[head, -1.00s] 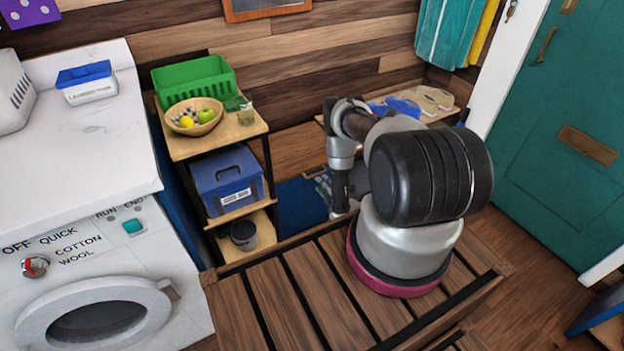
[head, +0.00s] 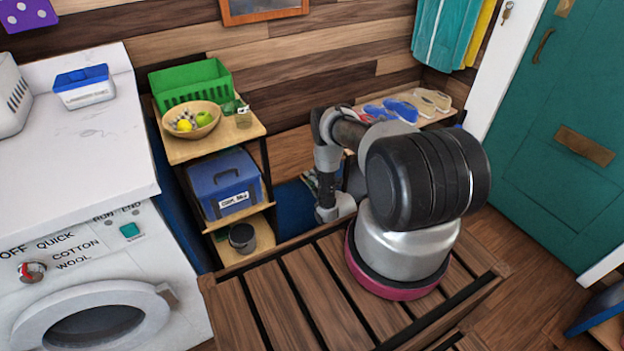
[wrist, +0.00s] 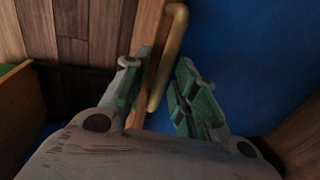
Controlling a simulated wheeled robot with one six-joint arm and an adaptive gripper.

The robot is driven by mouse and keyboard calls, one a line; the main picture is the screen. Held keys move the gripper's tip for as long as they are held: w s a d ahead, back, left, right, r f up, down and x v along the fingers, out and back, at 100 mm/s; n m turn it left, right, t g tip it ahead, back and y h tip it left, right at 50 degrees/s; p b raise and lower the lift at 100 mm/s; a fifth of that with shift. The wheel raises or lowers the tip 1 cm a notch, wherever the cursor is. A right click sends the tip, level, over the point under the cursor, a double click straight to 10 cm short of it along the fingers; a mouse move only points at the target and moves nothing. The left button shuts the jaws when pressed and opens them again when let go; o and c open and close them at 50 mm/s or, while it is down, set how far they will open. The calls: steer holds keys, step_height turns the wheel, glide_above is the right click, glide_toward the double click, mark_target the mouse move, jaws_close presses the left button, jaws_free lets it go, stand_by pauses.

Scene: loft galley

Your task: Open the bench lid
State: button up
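In the wrist view, a brass-coloured bar handle (wrist: 168,55) runs beside a narrow orange-brown wooden edge (wrist: 144,50), with a plain blue surface to its right. My gripper (wrist: 157,68) is open, its green-padded fingers apart on either side of the handle's lower part. I cannot tell whether either finger touches it. In the head view, an orange-brown wooden panel, seemingly the bench lid (head: 288,153), lies low against the plank wall, behind my arm. My arm hides much of it, and the handle cannot be made out there.
A shelf unit (head: 257,152) with a green crate (head: 190,86), fruit bowl (head: 192,119) and blue box (head: 226,184) stands left of my arm. Shoes (head: 402,108) lie behind it on the right. A washing machine (head: 95,275) is at left, a teal door (head: 560,130) at right.

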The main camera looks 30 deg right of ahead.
jaws_close()
